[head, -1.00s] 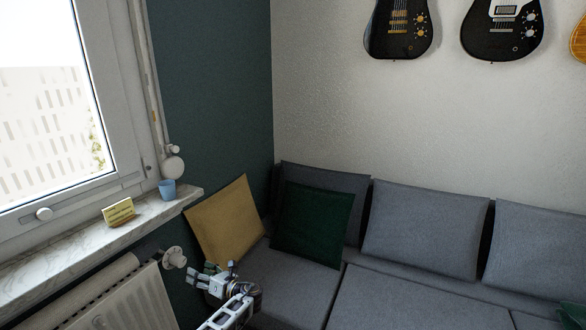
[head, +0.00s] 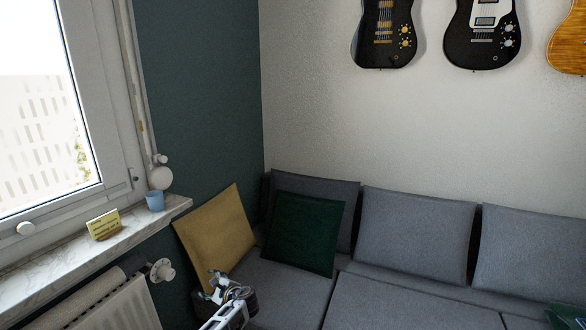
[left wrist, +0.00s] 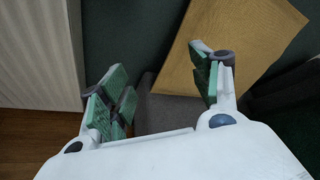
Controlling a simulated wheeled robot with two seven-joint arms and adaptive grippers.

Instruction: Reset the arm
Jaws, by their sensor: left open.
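My left gripper (head: 217,287) shows at the bottom of the head view, in front of the yellow cushion and over the left end of the grey sofa. In the left wrist view its two green-padded fingers (left wrist: 163,88) are spread apart with nothing between them. Beyond them are the yellow cushion (left wrist: 235,45) and a grey part of the sofa (left wrist: 165,112). My right gripper is in neither view.
A grey sofa (head: 410,301) with yellow (head: 214,235) and green (head: 304,232) cushions runs along the wall. At left, the windowsill (head: 60,262) holds a blue cup (head: 155,201) and a small yellow sign (head: 103,224), above a radiator (head: 118,308). Guitars (head: 383,35) hang above.

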